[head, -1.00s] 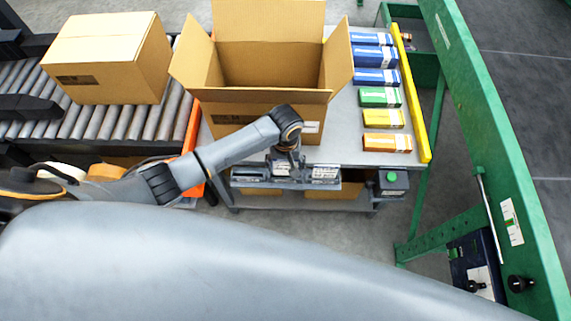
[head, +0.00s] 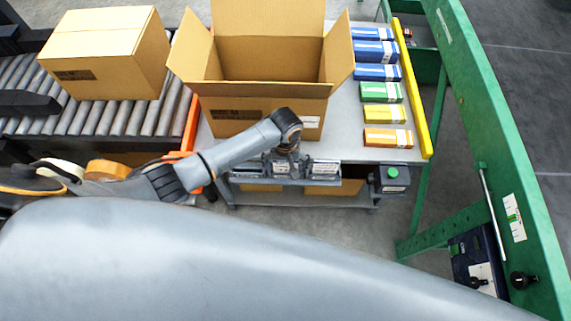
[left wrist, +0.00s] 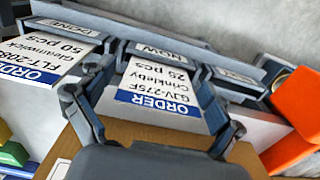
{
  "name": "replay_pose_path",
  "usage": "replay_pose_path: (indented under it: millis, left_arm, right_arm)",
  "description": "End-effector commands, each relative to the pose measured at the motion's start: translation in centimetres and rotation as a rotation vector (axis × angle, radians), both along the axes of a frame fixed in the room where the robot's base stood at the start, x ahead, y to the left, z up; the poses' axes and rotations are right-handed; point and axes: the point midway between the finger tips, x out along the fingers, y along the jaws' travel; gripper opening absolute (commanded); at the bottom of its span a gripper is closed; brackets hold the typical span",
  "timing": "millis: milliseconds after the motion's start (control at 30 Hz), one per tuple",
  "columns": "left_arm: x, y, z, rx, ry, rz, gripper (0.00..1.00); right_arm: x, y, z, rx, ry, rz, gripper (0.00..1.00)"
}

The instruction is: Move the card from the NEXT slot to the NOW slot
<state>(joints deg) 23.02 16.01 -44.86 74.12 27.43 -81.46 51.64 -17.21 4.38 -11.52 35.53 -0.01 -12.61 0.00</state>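The slot rack (head: 262,181) is on the table's front edge. In the left wrist view its labels are upside down: NEXT (left wrist: 72,28) at left, NOW (left wrist: 160,52) in the middle, DONE (left wrist: 236,76) at right. A white card with a blue ORDER band (left wrist: 52,47), reading Glenunwick 50 pcs, is in the NEXT slot. Another card (left wrist: 158,88), reading Crinkleby 25 pcs, is at the NOW slot. My left gripper (head: 287,166) has its spread fingers (left wrist: 152,100) on either side of this second card; contact is unclear. No card shows in the DONE slot. My right gripper is out of view.
An open carton (head: 262,108) stands right behind the rack. Blue, green, yellow and orange boxes (head: 383,91) line the table's right side. A closed carton (head: 105,55) sits on the roller conveyor. A green-buttoned box (head: 392,177) is right of the rack.

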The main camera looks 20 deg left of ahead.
Motion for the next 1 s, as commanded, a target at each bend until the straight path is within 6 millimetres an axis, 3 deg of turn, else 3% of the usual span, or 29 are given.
replay_pose_path:
  millis: [300, 433, 800, 1000]
  left_arm:
    - [0.0, 0.0, 0.1, 0.000, 0.000, 0.000, 0.96]
    - [0.1, 0.0, 1.0, -0.002, -0.002, -0.001, 0.96]
    - [0.1, 0.0, 8.5, -0.001, -0.003, -0.001, 0.96]
    - [0.1, 0.0, 11.2, -0.002, -0.002, 0.000, 0.96]
  right_arm:
    - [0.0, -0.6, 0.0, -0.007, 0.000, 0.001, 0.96]
    - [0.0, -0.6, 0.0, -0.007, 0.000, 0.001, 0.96]
    - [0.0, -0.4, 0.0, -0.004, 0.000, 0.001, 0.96]
    - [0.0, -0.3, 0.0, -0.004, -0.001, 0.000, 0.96]
